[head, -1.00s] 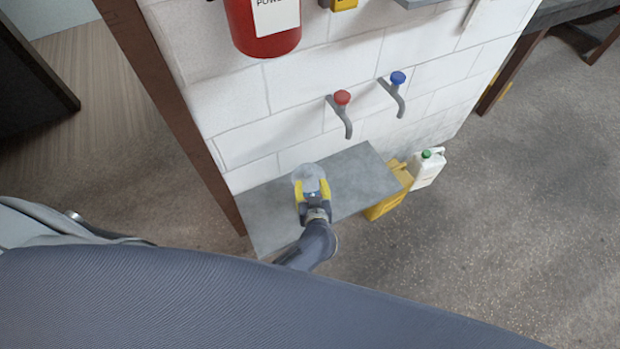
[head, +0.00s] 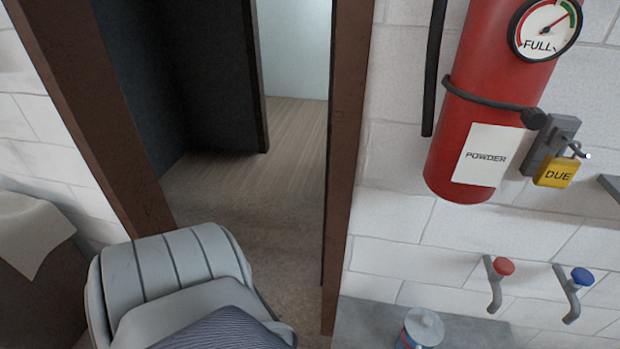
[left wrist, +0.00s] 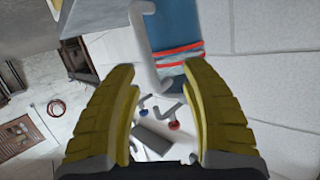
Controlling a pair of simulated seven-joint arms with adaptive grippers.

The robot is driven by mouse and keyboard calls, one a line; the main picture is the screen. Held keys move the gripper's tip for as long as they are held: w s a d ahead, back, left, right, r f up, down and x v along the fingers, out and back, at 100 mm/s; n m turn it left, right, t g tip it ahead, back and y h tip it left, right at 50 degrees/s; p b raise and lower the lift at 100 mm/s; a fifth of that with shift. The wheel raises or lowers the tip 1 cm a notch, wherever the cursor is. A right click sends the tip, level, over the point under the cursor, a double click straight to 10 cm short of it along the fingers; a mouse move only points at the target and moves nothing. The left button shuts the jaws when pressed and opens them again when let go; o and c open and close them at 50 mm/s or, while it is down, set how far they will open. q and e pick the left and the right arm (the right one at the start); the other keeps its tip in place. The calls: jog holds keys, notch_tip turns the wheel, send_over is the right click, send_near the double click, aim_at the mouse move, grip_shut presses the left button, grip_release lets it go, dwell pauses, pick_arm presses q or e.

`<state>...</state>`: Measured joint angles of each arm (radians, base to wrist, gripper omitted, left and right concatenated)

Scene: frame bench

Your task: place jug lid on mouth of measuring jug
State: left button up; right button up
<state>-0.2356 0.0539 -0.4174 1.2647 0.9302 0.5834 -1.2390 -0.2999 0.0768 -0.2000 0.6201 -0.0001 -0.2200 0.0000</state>
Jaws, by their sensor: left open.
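In the head view, a pale grey round lid with a small knob (head: 425,321) appears at the bottom edge, over the top of the measuring jug (head: 405,341). It looks seated on the mouth, but the exact contact is too small to tell. The jug has blue and red markings, and its lower part is cut off. In the left wrist view, the jug's blue body with red bands (left wrist: 180,30) is beyond my left gripper (left wrist: 165,105), near a pale curved handle (left wrist: 150,60). The gripper's yellow fingers are spread, with nothing clasped between them. My right gripper is out of view.
A grey ledge (head: 370,325) runs along the white block wall. A red tap (head: 500,275) and a blue tap (head: 575,285) stick out above it. A red extinguisher (head: 485,110) and yellow padlock (head: 556,172) hang higher. An open doorway (head: 240,200) is left.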

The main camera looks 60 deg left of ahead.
pick_arm(q)
jog(key=s+a+f+m+g+h, duration=0.3)
jog(key=s+f+g, duration=0.4)
jog(key=s+f, duration=1.15)
jog(key=s+a+f+g+y, duration=0.1)
jog(key=s+a+f+g, duration=0.2)
jog(key=s, duration=0.7)
jog(key=s+a+f+g+y, duration=0.1)
jog(key=s+a+f+g, duration=0.2)
jog(key=s+a+f, duration=0.3)
jog(key=s+f, duration=0.1)
jog(key=s, duration=0.4)
jog(key=shift+a+f+n+y, duration=0.2)
jog(key=shift+n+y, duration=0.1)
jog(key=shift+y, duration=0.1)
jog(key=shift+w, duration=0.1)
